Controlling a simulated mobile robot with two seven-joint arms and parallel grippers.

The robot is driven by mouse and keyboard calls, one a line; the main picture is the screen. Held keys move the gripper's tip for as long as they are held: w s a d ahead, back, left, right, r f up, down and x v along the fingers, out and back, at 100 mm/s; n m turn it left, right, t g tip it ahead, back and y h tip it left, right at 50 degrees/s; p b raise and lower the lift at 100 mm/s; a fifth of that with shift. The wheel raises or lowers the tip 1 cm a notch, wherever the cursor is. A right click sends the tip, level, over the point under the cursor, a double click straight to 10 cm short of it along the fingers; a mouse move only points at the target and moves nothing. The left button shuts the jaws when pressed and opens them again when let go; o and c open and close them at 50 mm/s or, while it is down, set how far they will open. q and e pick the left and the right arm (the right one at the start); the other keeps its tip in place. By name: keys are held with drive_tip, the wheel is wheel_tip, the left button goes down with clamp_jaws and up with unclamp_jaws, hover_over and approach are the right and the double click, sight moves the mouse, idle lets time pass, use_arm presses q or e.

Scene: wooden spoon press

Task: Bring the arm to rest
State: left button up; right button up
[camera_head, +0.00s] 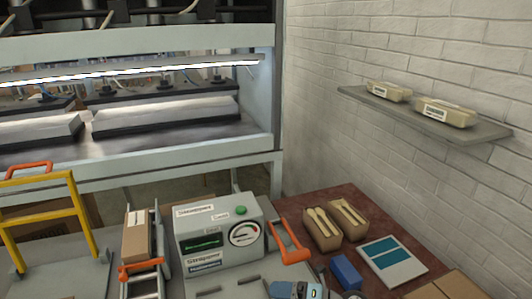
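Neither of my grippers can be made out in the head view. A grey strapping machine (215,243) with a green button, a dial and a small green display stands at the middle of the work area. A blue-grey object (292,291) is cut off by the bottom edge in front of it, and I cannot tell what it is. Two brown packs of wooden spoons (323,232) stand side by side on the red-brown table (308,203) to the right of the machine.
A blue block (346,272) and a white-and-blue card (393,261) lie on the table. A yellow-framed cart (78,218) and a small carton (136,238) stand left. A wall shelf (428,117) bears two wrapped packs. The lit press (165,120) stands behind.

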drive_tip(key=s+d+f+m+t+h, duration=0.25)
drive_tip(key=d+m+t+h, duration=0.35)
drive_tip(key=m, duration=0.5)
drive_tip(key=s+d+f+m+t+h, duration=0.1)
drive_tip(key=s+d+m+t+h, duration=0.2)
drive_tip(key=m+t, duration=0.6)
drive_tip(key=s+d+f+m+g+h, duration=0.2)
drive_tip(key=s+d+f+m+g, duration=0.1)
drive_tip(key=s+f+m+g, duration=0.25)
drive_tip(key=s+d+f+m+g+h, duration=0.2)
drive_tip(key=s+d+f+m, duration=0.25)
drive_tip(key=s+m, duration=0.3)
use_arm(q)
wheel_tip(320, 180, up, 12)
drive_tip(key=a+p, duration=0.1)
drive_tip(key=p, duration=1.2)
drive_tip(key=shift+s+p, duration=0.2)
drive_tip(key=shift+p, duration=0.1)
use_arm(e)
wheel_tip(320, 180, up, 11)
drive_tip(key=s+n, duration=0.1)
use_arm(q)
drive_tip(key=shift+a+r, duration=0.1)
use_arm(e)
drive_tip(key=shift+a+r, duration=0.1)
